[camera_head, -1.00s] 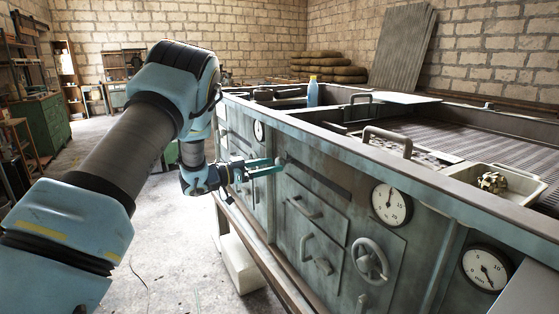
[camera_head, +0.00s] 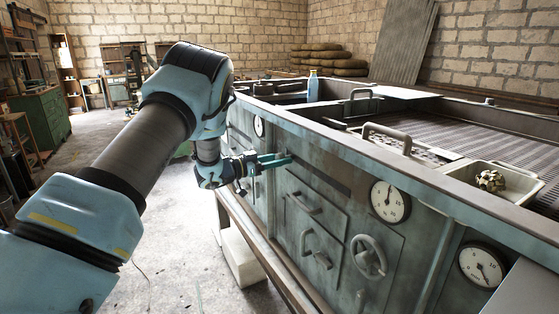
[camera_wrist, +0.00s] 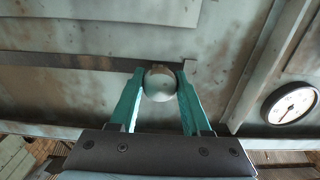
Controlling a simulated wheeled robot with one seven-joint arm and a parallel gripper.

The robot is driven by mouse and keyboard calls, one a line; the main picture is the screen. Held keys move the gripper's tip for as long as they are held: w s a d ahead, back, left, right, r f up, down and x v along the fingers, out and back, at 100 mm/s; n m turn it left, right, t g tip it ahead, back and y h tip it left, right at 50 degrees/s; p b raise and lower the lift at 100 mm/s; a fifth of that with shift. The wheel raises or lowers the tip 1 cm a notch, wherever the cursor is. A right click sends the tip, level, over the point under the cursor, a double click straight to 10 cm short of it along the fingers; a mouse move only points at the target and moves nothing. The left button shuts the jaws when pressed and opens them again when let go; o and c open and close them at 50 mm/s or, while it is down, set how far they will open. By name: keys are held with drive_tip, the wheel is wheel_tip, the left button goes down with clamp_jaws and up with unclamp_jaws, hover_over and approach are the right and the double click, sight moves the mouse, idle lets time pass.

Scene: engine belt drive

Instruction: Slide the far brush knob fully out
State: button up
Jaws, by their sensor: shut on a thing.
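A pale round knob (camera_wrist: 158,84) sits at one end of a dark slot (camera_wrist: 75,62) in the panel, in the wrist view. My gripper (camera_wrist: 160,88) is shut on it, with a teal finger on each side of the ball. In the head view my gripper (camera_head: 288,160) reaches the front face of the green-grey machine (camera_head: 292,225) from the left. The fingers mostly hide the knob there. The dark slot runs along the panel from the fingertips toward the right.
Drawer handles (camera_head: 305,204), a handwheel (camera_head: 369,257) and gauges (camera_head: 390,201) stick out of the front face nearer to me. A blue bottle (camera_head: 313,89) and lifting handles stand on top. Open floor lies left of the machine.

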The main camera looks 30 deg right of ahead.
clamp_jaws()
idle(0.8)
